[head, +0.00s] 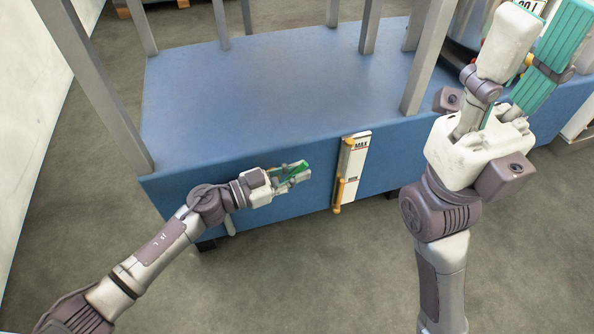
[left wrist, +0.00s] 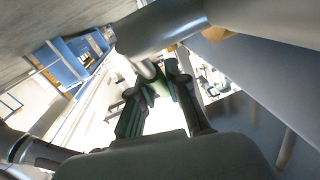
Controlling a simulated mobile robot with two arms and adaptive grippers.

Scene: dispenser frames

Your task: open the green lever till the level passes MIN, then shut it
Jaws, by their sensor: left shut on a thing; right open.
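The green lever (head: 297,167) is on the front face of the blue dispenser frame in the head view. My left gripper (head: 290,175) is shut on it, and its fingers hide part of the lever. In the left wrist view, the fingers of my left gripper (left wrist: 160,100) are close together around a dark, partly hidden shape. A white level gauge (head: 354,160) with a MAX mark stands right of the lever; a lower mark is too small to read. The liquid level cannot be made out clearly. My right gripper (head: 532,48) is open and empty at the upper right.
The blue frame (head: 250,95) has a wide, bare top and grey posts (head: 425,60). A yellow fitting (head: 337,209) sticks out at the gauge's foot. A white wall (head: 30,90) stands at the left. The grey floor (head: 300,280) in front is clear.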

